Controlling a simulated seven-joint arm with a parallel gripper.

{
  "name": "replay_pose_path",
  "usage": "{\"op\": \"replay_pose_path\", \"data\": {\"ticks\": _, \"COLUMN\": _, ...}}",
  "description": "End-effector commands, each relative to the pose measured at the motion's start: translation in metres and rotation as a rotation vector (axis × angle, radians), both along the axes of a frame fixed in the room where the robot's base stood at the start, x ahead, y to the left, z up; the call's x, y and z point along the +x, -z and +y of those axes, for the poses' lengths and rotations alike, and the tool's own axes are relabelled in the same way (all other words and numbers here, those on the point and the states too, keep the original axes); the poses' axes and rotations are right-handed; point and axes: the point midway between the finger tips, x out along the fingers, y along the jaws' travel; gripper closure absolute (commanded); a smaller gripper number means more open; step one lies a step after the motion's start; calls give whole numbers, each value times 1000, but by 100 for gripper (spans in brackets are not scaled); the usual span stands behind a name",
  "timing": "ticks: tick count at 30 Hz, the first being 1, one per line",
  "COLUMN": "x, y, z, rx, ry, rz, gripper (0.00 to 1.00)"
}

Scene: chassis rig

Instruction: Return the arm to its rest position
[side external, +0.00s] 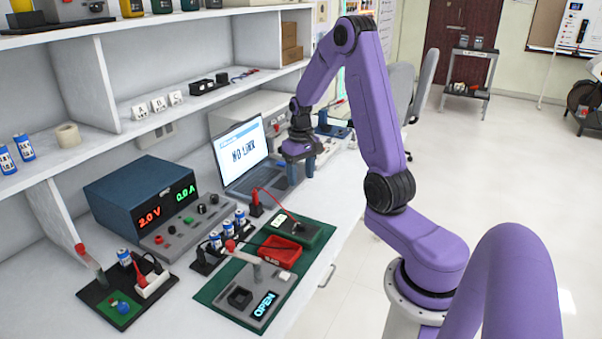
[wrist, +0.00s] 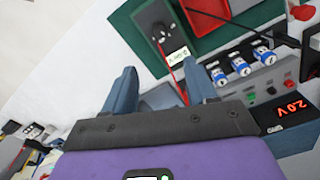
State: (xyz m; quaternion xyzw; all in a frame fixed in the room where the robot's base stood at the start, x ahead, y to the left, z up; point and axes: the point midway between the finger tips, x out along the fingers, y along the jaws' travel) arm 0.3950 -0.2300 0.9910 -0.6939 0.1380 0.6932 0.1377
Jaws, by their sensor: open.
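My purple arm reaches over the bench, and my gripper (side external: 302,165) hangs above and in front of the laptop (side external: 250,160), near its keyboard. In the wrist view the two blue-grey fingers of my gripper (wrist: 158,88) stand apart with nothing between them. The laptop screen reads "NO LINK". Part of the laptop's keyboard is hidden behind my gripper in the side view.
A green mat (side external: 207,295) with a red tray (side external: 279,252) and a device reading "OPEN" (side external: 262,304) lies at the bench front. A power supply (side external: 140,197) stands left of the laptop. Shelves (side external: 200,100) run behind. Open floor lies to the right.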

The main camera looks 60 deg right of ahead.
Motion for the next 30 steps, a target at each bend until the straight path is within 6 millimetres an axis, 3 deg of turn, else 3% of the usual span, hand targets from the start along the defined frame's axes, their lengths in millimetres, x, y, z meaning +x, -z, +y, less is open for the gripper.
{"op": "replay_pose_path", "data": {"ticks": 10, "x": 0, "y": -1, "z": 1, "rx": 0, "ry": -1, "rz": 1, "gripper": 43}}
{"op": "replay_pose_path", "data": {"ticks": 14, "x": 3, "y": -5, "z": 11, "rx": 0, "ry": -36, "rz": -1, "gripper": 43}}
{"op": "replay_pose_path", "data": {"ticks": 22, "x": 8, "y": -25, "z": 84, "rx": -2, "ry": -265, "rz": -8, "gripper": 43}}
{"op": "replay_pose_path", "data": {"ticks": 30, "x": -14, "y": -43, "z": 161, "rx": -2, "ry": -526, "rz": -11, "gripper": 43}}
